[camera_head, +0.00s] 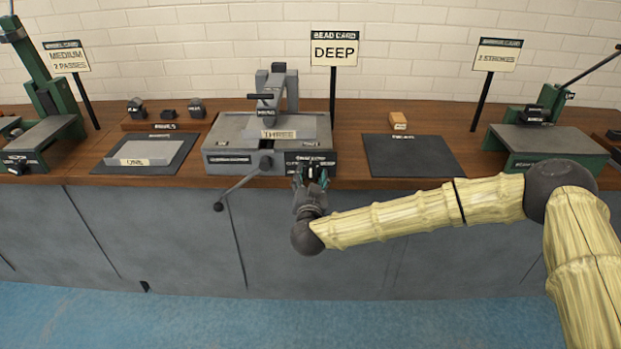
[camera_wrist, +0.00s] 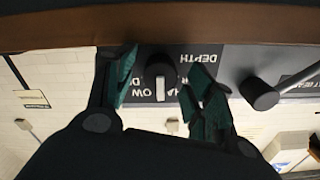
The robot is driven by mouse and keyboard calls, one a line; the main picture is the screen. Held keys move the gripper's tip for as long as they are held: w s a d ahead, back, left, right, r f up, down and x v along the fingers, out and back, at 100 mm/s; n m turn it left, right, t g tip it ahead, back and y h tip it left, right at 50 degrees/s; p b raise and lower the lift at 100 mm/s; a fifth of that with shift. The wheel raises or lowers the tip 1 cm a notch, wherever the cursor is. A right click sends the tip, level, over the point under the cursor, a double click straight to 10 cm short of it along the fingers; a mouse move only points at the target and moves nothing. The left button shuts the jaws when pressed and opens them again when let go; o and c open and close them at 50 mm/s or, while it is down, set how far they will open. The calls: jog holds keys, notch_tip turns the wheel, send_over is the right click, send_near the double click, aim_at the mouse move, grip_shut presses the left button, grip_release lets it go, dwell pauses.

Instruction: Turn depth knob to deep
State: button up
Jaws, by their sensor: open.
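The depth knob (camera_wrist: 160,72) is dark and round with a white pointer mark, and sits on a black panel lettered DEPTH in the upside-down wrist view. The pointer points down in that picture, towards partly covered lettering. My gripper (camera_wrist: 163,84) is open, with one green-padded finger on each side of the knob. I cannot tell whether either finger touches it. In the head view my gripper (camera_head: 311,180) is at the front of the grey press (camera_head: 225,142), by its black label panel, and hides the knob. A card reading DEEP (camera_head: 335,50) stands behind the press.
A crank lever with a ball end (camera_head: 219,206) sticks out left of my gripper; its hub also shows in the wrist view (camera_wrist: 258,94). A dark mat (camera_head: 410,160) lies right of the press. Green presses stand at the far left (camera_head: 45,135) and right (camera_head: 545,140).

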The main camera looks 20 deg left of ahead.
jog(key=c, duration=1)
jog(key=shift+m, duration=0.3)
jog(key=m+b, duration=0.1)
jog(key=m, duration=0.4)
jog(key=shift+b, duration=0.35)
jog(key=m+b, duration=0.2)
jog(key=m, duration=0.4)
jog(key=shift+m, duration=0.3)
jog(key=o, duration=1)
